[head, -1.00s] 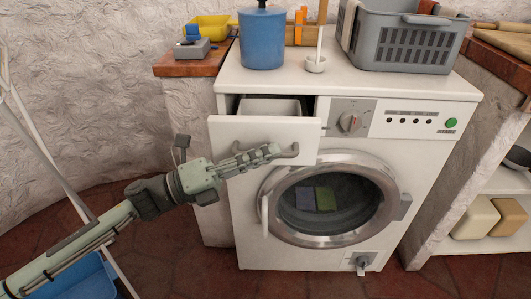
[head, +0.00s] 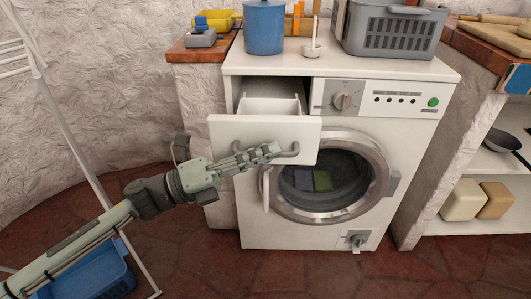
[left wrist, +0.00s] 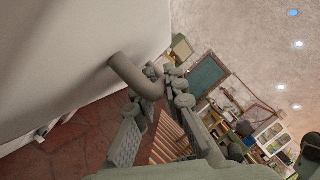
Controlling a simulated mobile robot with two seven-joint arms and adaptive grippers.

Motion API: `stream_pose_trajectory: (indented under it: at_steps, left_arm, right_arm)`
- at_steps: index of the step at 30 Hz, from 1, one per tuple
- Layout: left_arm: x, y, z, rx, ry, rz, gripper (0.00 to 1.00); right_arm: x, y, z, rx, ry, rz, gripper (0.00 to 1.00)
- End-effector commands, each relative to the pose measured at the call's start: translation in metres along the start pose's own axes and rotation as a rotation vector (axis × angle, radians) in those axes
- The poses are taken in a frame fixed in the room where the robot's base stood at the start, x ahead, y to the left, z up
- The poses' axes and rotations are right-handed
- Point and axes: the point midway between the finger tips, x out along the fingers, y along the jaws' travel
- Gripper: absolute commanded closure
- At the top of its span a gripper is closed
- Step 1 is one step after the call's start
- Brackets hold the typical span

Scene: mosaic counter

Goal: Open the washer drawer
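The white washing machine (head: 240,220) stands against the wall. Its drawer (head: 235,130), at the upper left, is pulled out, with its inner compartments showing from above. The drawer's grey curved handle (head: 295,149) is on the drawer front. My left gripper (head: 270,151) is at this handle, its fingers closed around the bar. In the left wrist view the handle (left wrist: 135,78) curves from the white front to between the fingertips (left wrist: 160,88), which partly hide it. My right gripper is not in view.
The round door (head: 325,178) below the drawer is shut. A blue pot (head: 264,28) and a grey basket (head: 390,35) stand on top. A blue basket (head: 105,275) and a white rack (head: 70,150) are at the left. Shelves stand at the right.

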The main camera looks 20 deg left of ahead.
Motion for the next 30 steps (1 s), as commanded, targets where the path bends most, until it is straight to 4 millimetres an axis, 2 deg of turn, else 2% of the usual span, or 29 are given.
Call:
stream_pose_trajectory:
  at_steps: [10, 14, 24, 30]
  left_arm:
    - [-0.001, 0.000, 0.000, -0.001, 0.000, 0.000, 0.81]
    - [-0.011, 0.001, 0.000, -0.003, -0.001, 0.002, 0.81]
    - [-0.080, 0.002, -0.001, -0.003, -0.002, 0.005, 0.81]
    - [-0.110, 0.001, 0.000, -0.002, -0.002, 0.003, 0.81]
  right_arm:
    - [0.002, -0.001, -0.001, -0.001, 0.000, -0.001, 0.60]
    - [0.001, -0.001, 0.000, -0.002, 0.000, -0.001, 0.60]
    - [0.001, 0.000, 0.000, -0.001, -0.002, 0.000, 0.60]
    - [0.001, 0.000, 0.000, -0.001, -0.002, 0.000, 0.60]
